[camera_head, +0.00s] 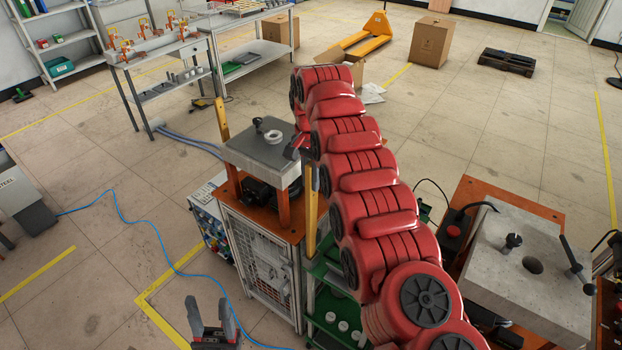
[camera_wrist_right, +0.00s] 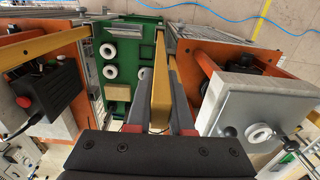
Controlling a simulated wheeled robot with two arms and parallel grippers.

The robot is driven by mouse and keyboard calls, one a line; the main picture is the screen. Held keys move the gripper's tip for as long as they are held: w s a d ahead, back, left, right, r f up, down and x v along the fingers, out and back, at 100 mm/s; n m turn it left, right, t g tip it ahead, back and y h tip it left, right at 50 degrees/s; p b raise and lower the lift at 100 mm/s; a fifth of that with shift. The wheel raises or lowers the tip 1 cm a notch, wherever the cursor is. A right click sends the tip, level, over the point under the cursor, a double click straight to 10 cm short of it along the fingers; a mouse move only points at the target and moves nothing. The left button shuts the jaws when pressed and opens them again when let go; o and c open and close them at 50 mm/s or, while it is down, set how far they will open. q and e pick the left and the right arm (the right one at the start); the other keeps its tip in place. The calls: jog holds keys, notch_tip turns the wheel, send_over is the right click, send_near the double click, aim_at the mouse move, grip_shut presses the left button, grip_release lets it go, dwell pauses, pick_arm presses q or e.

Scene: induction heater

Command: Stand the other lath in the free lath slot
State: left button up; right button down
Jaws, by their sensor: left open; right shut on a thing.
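One yellow lath (camera_head: 222,119) stands upright at the far left corner of the grey-topped stand (camera_head: 262,150). The other lath (camera_head: 312,210) is upright along the stand's right side, also seen in the right wrist view (camera_wrist_right: 161,90). My right gripper (camera_wrist_right: 163,78) is shut on this lath, with a dark finger on either side. In the head view my red right arm covers part of the lath and the gripper. I cannot tell whether its lower end touches anything, and I cannot make out the free slot. My left gripper (camera_head: 212,322) is open and empty, low in front of the stand.
A green shelf cart (camera_head: 335,315) with white rings stands close beside the stand. A concrete block (camera_head: 525,262) on an orange bench is at the right. A white ring (camera_head: 273,137) lies on the grey top. A blue hose (camera_head: 150,232) crosses the open floor at the left.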

notch_tip(320, 180, down, 3)
jog(key=shift+r+b, duration=0.2)
jog(key=shift+b, duration=0.95)
jog(key=c, duration=0.7)
grip_release()
jog(key=shift+r, duration=0.1)
